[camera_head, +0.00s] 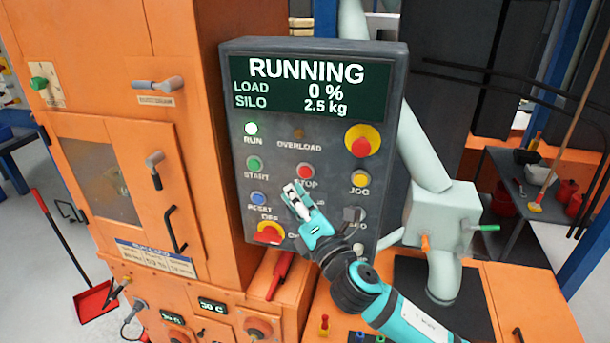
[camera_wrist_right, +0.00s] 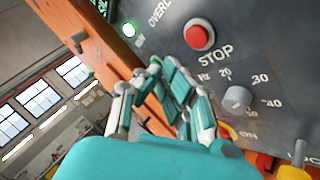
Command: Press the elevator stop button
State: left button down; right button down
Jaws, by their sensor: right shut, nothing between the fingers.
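The grey control panel (camera_head: 323,120) stands upright, and its screen (camera_head: 309,86) reads RUNNING, LOAD 0 %, SILO 2.5 kg. The red stop button (camera_head: 305,171) sits mid-panel above the label STOP. It also shows in the right wrist view (camera_wrist_right: 199,36), upper middle, uncovered. My right gripper (camera_head: 292,190) is just below the stop button in the head view, partly over the STOP label, with its fingers together and empty. In the right wrist view my right gripper (camera_wrist_right: 165,75) points toward the panel, apart from the button in the picture. My left gripper is not in view.
Near the stop button are the green start button (camera_head: 254,164), blue reset button (camera_head: 258,199), yellow jog button (camera_head: 360,179) and red emergency knob (camera_head: 362,141) on yellow. A grey dial (camera_wrist_right: 237,97) lies below STOP. An orange cabinet (camera_head: 140,125) stands left of the panel.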

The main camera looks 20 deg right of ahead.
aim_at(288, 166)
jog(key=shift+w+d, duration=0.45)
jog(key=shift+w, duration=0.2)
jog(key=shift+w+d, duration=0.4)
jog(key=shift+w, duration=0.2)
dwell(0.6)
jog(key=shift+w+d, duration=0.25)
jog(key=shift+w, duration=0.1)
jog(key=shift+w+d, duration=0.2)
jog(key=shift+w, duration=0.1)
dwell(0.7)
jog(key=shift+s+a, duration=0.45)
jog(key=shift+s, duration=0.25)
